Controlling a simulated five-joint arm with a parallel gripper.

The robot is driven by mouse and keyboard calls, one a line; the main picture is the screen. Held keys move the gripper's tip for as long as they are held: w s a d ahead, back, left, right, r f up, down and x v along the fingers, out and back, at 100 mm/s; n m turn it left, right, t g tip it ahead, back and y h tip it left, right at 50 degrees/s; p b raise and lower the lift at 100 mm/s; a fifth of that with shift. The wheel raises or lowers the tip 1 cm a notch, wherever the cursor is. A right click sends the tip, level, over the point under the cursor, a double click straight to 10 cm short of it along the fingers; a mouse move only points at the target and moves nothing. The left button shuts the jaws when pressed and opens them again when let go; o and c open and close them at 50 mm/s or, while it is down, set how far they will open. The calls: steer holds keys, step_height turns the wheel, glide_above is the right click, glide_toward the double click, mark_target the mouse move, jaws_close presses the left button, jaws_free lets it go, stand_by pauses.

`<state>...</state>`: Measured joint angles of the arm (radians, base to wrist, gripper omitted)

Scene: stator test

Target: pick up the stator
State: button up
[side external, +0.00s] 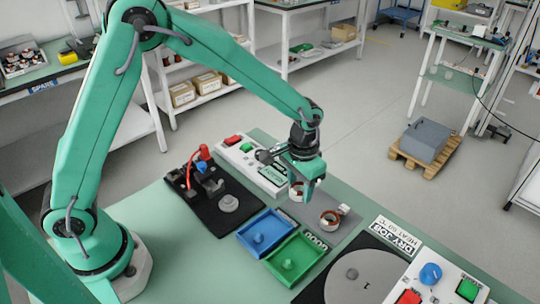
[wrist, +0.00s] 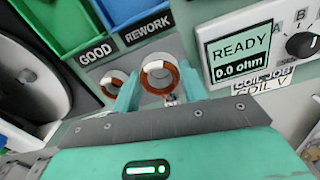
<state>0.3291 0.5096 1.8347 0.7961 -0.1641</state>
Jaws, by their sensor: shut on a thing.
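A copper-coloured ring stator with a white part on its rim (wrist: 171,90) sits between my two fingers in the wrist view. In the side view it shows partly behind the fingers (side external: 295,193). My gripper (side external: 305,189) points down and is shut on this stator, low over the grey mat; I cannot tell whether the stator touches the mat. A second, similar stator (side external: 330,221) stands on the mat to the right in the side view. In the wrist view it is just left of my left finger (wrist: 103,91), apart from the held one.
A blue tray (side external: 248,237) and a green tray (side external: 282,262) lie in front. A white tester (side external: 235,155) reading READY, 0.0 ohm, is behind. A black fixture (side external: 230,222) is left; a grey disc (side external: 360,285) and a control box (side external: 450,275) are front right.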

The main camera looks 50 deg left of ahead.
steer(key=s+d+r, duration=0.6)
steer(key=s+d, duration=0.1)
steer(key=s, duration=0.2)
steer(key=shift+d+r, duration=0.25)
steer(key=shift+r, duration=0.15)
steer(key=s+a+n, duration=0.1)
steer(key=a+n, duration=0.8)
steer(key=a, duration=0.1)
steer(key=s+a+n, duration=0.2)
steer(key=a+n, duration=0.7)
steer(key=shift+s+a+f, duration=0.3)
steer(key=shift+a+f, duration=0.05)
steer(key=shift+a, duration=0.05)
steer(key=shift+f, duration=0.3)
glide_above(228, 197)
steer(key=shift+f, duration=2.1)
steer(key=shift+f, duration=1.45)
